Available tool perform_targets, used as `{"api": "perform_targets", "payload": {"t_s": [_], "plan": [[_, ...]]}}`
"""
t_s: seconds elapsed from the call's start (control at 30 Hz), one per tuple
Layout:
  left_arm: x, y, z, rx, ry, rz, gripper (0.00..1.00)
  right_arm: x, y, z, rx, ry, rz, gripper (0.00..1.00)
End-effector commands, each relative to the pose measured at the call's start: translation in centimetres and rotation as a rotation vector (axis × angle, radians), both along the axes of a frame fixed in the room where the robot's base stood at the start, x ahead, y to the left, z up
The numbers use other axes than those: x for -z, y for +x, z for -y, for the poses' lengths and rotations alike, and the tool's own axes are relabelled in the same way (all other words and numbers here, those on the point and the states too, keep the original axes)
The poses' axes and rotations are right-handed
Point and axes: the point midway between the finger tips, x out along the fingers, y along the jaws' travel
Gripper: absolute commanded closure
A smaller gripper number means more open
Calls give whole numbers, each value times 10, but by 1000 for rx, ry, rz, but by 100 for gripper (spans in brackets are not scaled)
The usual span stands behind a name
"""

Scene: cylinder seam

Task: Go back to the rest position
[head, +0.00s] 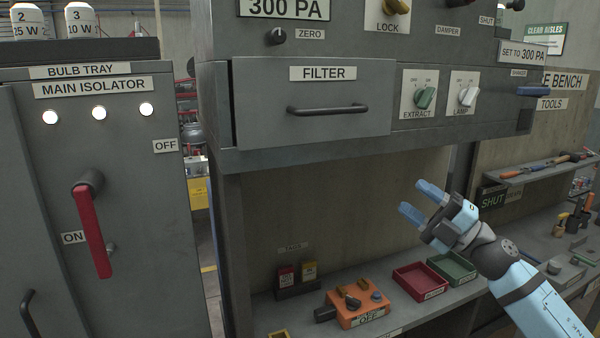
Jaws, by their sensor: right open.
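My right gripper (422,201) is in the right half of the head view, on a light-blue arm that comes in from the lower right. Its two blue fingers are apart with nothing between them. It is in front of the open bay below the grey cabinet (222,120), and touches nothing that I can see. My left gripper does not show.
The main isolator's red handle (92,232) hangs down at left, near ON. The filter drawer (315,85) looks closed. Below are an orange box (358,318), a red tray (405,284) and a green tray (470,272). A tool shelf (530,175) is at right.

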Motion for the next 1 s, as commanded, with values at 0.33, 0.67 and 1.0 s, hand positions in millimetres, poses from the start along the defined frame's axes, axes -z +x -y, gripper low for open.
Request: {"api": "perform_targets", "payload": {"t_s": [0.33, 0.67, 1.0], "plan": [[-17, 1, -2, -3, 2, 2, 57, 208, -52, -2, 188, 449, -615, 53], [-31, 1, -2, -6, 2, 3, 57, 398, -196, -7, 465, 711, -1285, 53], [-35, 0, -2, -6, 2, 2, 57, 471, -307, -20, 602, 794, -1648, 53]]}}
